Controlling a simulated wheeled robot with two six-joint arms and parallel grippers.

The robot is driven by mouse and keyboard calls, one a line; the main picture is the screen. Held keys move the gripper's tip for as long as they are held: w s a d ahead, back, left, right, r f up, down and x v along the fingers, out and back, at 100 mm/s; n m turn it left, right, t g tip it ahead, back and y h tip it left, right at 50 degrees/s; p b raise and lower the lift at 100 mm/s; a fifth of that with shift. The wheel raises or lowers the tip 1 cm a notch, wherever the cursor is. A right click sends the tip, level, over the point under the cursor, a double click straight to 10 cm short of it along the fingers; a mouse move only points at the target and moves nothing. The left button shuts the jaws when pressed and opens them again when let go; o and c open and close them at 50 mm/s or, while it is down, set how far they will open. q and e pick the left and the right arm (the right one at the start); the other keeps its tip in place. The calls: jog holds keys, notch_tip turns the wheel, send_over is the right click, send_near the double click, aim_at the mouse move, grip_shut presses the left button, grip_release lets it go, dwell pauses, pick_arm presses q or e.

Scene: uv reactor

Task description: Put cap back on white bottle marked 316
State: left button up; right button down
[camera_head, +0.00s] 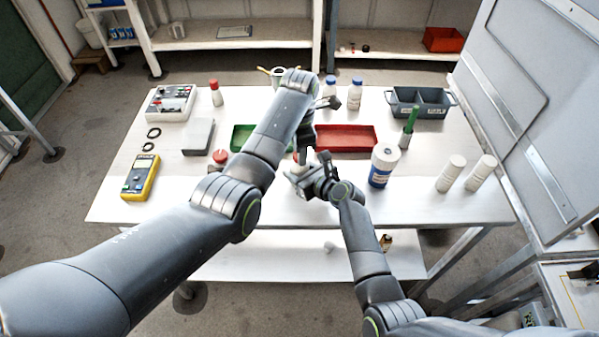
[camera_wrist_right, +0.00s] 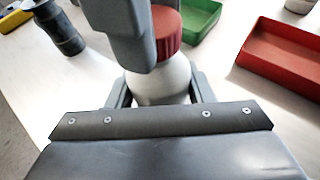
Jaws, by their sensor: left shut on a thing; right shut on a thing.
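The white bottle (camera_wrist_right: 163,82) stands upright between the fingers of my right gripper (camera_wrist_right: 155,92), which is shut on it. The red ribbed cap (camera_wrist_right: 167,33) sits at the bottle's top, upright and in line with it. I cannot tell whether it is threaded on. My left gripper (camera_wrist_right: 135,38) comes from above and is shut on the cap; its finger hides the cap's left side. In the head view the bottle (camera_head: 298,168) is small and mostly covered by both grippers, near the table's middle. The 316 marking is not visible.
A green tray (camera_head: 240,139) and a red tray (camera_head: 374,140) lie just behind. A yellow multimeter (camera_head: 140,177) lies at the left. The table's front strip is mostly clear.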

pick_arm(q)
jog(key=m, duration=0.4)
jog(key=shift+m, duration=0.4)
jog(key=m, duration=2.1)
jog(key=shift+m, duration=0.3)
jog(key=m, duration=1.1)
jog(key=shift+f, duration=0.1)
jog(key=m, duration=1.2)
jog(key=o, duration=1.1)
